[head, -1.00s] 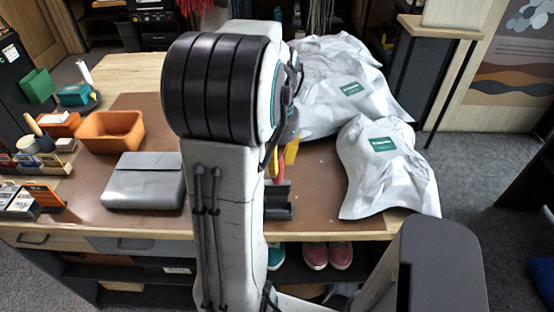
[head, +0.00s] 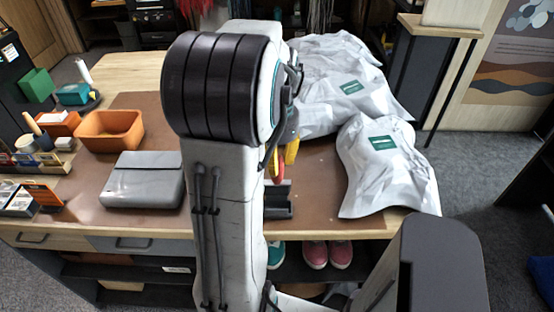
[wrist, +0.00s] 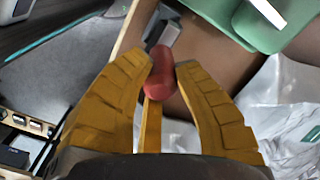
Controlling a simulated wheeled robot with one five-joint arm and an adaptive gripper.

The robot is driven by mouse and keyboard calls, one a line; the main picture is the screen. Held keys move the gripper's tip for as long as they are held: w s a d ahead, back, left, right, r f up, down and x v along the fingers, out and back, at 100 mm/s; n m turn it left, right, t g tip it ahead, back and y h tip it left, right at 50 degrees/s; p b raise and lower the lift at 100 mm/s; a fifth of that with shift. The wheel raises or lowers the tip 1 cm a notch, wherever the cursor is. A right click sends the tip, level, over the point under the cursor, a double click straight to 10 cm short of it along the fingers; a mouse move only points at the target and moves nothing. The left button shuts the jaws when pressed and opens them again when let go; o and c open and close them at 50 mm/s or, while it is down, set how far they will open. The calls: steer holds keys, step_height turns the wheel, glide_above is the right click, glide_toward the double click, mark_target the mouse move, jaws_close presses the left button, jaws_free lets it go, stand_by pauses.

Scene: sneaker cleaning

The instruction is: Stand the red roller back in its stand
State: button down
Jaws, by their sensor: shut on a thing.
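The red roller (wrist: 160,72) is between the yellow fingertips of my gripper (wrist: 163,70) in the wrist view. My gripper is shut on it. In the head view the roller (head: 278,171) shows as a small red patch just below the yellow fingers (head: 291,150), partly hidden by my arm. A dark holder (head: 279,203), which looks like the stand, sits near the table's front edge, just below the roller in the picture. My arm hides its left part. I cannot tell whether the roller touches it.
White bags with green labels (head: 385,165) cover the right of the brown-topped table (head: 315,190). A grey case (head: 145,180), an orange bin (head: 110,128) and small boxes stand at left. Sneakers (head: 328,254) sit on the shelf below.

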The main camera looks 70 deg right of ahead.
mark_target(277, 182)
steer(key=shift+f+b, duration=3.05)
steer(key=shift+f, duration=0.8)
stand_by(0.3)
steer(key=shift+w+d, duration=0.1)
steer(key=shift+d, duration=0.2)
stand_by(0.6)
steer(key=c, duration=1)
jaws_free()
steer(key=shift+o, duration=0.2)
step_height(277, 182, up, 12)
